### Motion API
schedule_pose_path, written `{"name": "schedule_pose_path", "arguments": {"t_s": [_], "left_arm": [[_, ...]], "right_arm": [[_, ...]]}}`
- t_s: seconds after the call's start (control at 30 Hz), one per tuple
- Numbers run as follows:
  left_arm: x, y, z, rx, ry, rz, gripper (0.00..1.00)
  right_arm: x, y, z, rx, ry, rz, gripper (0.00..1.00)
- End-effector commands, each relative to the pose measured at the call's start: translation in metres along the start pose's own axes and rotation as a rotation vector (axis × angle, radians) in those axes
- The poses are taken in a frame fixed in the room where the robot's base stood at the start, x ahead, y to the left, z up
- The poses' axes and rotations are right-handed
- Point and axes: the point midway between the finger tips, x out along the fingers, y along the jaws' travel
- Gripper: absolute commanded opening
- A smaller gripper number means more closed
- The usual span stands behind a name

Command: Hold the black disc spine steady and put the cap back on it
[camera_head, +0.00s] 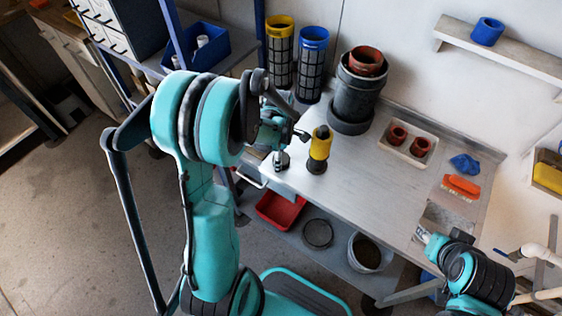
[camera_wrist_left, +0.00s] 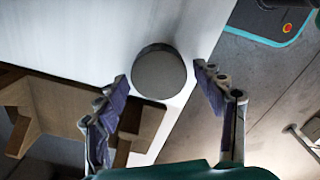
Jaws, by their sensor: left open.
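A dark, round, flat-topped piece (camera_wrist_left: 159,72) stands between the spread fingers of my left gripper (camera_wrist_left: 162,95) in the left wrist view, near the table edge. It appears in the head view as a small dark disc (camera_head: 281,162) under my left gripper (camera_head: 281,150). The left fingers are open, with a gap on either side of it. A yellow cylinder with black top and base (camera_head: 320,148) stands upright just right of it. I cannot tell which piece is the spine and which the cap. My right gripper (camera_head: 422,237) is over the table's right front corner; its jaws are too small to read.
Mesh cylinders with yellow (camera_head: 280,50) and blue (camera_head: 311,62) tops and a dark grey pot (camera_head: 355,95) stand behind. A white tray (camera_head: 409,143) holds brown rings. An orange piece (camera_head: 461,185) and blue cloth (camera_head: 465,164) lie right. The table middle (camera_head: 365,180) is clear.

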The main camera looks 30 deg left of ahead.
Motion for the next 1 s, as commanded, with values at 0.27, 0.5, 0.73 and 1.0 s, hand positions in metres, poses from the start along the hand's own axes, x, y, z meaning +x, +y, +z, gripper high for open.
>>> {"name": "schedule_pose_path", "arguments": {"t_s": [0.27, 0.5, 0.73, 1.0], "left_arm": [[-0.001, 0.000, 0.000, 0.000, 0.000, 0.000, 0.45], [-0.001, 0.000, 0.000, 0.000, 0.000, 0.000, 0.30], [-0.004, 0.000, 0.000, 0.000, 0.000, 0.000, 0.30], [-0.053, 0.000, 0.000, 0.000, 0.000, 0.000, 0.30]], "right_arm": [[-0.001, 0.000, -0.001, 0.000, 0.000, 0.000, 0.40], [-0.001, 0.000, -0.001, 0.000, 0.000, 0.000, 0.40], [-0.002, 0.000, -0.002, 0.000, 0.000, 0.000, 0.40], [-0.021, 0.000, -0.015, 0.000, 0.000, 0.000, 0.40]]}}
